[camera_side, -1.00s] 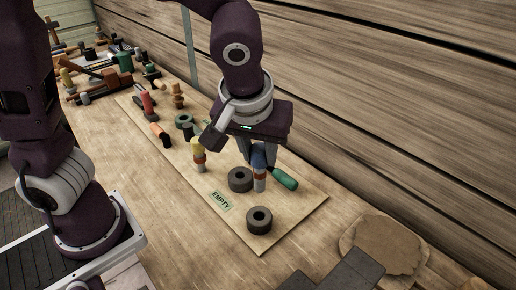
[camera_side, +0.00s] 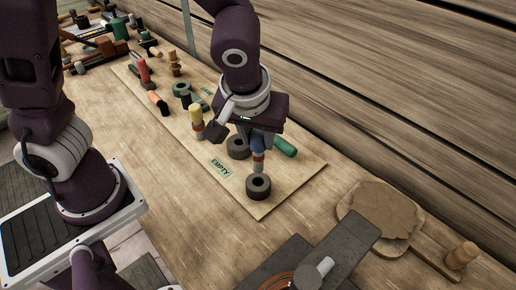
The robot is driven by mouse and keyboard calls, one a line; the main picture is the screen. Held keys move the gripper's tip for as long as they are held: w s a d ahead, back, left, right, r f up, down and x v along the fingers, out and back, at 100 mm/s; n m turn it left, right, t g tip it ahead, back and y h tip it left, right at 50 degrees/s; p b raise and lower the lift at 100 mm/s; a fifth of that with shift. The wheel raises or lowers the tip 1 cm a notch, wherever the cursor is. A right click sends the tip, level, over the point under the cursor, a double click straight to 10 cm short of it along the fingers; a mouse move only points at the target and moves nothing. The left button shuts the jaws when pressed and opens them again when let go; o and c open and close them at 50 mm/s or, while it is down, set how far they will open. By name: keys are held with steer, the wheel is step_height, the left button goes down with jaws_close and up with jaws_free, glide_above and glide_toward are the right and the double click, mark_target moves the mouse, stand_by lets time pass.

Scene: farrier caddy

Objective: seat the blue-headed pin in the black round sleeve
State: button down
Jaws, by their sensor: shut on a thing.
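The blue-headed pin (camera_side: 258,146) has a blue top, an orange band and a grey lower end. My gripper (camera_side: 263,138) is shut on its head and holds it about upright. Two dark round sleeves with centre holes are on the light board (camera_side: 225,187). The nearer black sleeve (camera_side: 259,188) lies directly below the pin in the picture. The pin's lower end appears at or just above its hole; I cannot tell whether it has entered. The other dark sleeve (camera_side: 238,149) is behind and left, partly covered by my gripper.
A yellow-headed pin (camera_side: 197,120) stands left of my gripper. A green handle (camera_side: 284,147) lies to its right. An "EMPTY" label (camera_side: 220,168) is on the board. A dark metal piece (camera_side: 330,250) and a brown round slab (camera_side: 380,215) are in front.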

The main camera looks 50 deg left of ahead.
mark_target(257, 159)
steer(key=shift+f, duration=1.7)
steer(key=shift+f, duration=2.1)
stand_by(1.3)
steer(key=c, duration=1)
jaws_free()
steer(key=shift+o, duration=0.2)
steer(key=shift+r, duration=0.1)
steer(key=v, duration=0.7)
steer(key=shift+s, duration=0.1)
steer(key=shift+v, duration=2.2)
